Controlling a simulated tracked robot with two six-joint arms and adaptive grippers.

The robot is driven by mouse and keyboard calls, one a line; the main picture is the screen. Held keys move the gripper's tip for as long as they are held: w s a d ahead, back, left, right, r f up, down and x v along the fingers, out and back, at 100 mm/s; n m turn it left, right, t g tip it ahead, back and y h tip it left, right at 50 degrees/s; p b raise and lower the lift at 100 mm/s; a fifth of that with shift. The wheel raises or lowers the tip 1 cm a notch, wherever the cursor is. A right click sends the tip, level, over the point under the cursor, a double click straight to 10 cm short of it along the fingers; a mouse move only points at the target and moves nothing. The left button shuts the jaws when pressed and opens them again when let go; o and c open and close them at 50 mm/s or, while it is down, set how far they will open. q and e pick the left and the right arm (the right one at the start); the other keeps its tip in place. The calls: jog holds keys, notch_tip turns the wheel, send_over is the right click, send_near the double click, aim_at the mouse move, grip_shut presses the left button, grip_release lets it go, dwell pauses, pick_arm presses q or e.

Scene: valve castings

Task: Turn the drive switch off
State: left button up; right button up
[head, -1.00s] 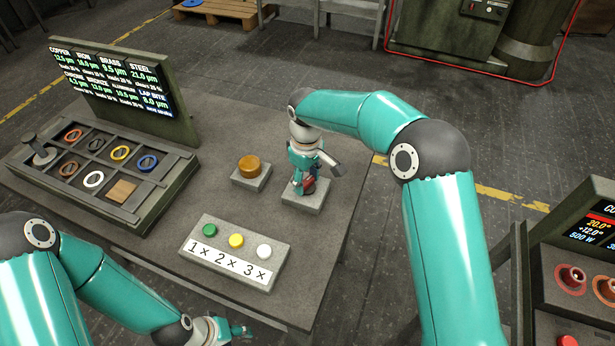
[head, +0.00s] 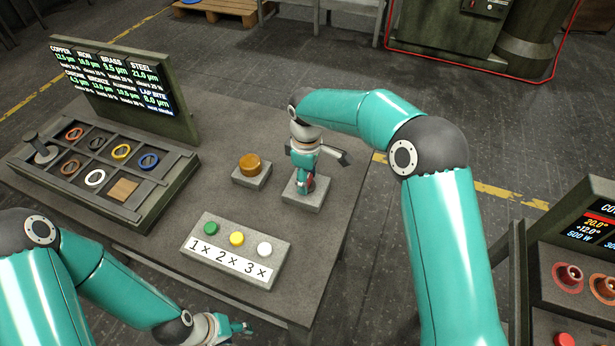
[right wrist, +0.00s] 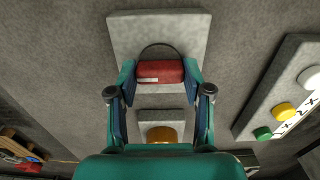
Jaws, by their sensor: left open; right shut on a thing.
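The drive switch shows as a red handle (right wrist: 162,71) on a grey block (right wrist: 190,25) in the right wrist view. In the head view the grey block (head: 318,197) sits near the table's right edge, and the red handle (head: 309,184) is mostly hidden by my fingers. My right gripper (head: 303,186) points down over the block. In the right wrist view its two fingers (right wrist: 159,75) are shut on the red handle from both sides. My left gripper (head: 238,328) is open and empty at the table's front edge.
A brass-coloured button (head: 250,163) on a block stands left of the switch. A panel with green, yellow and white buttons (head: 237,239) lies in front. A tray of rings (head: 120,170) and a display board (head: 115,77) stand at the left. A second console (head: 585,290) is at the right.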

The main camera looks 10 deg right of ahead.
jog(key=o, duration=1.2)
jog(key=shift+c, duration=0.2)
jog(key=shift+r, duration=0.1)
notch_tip(320, 180, up, 12)
jog(key=shift+f, duration=0.25)
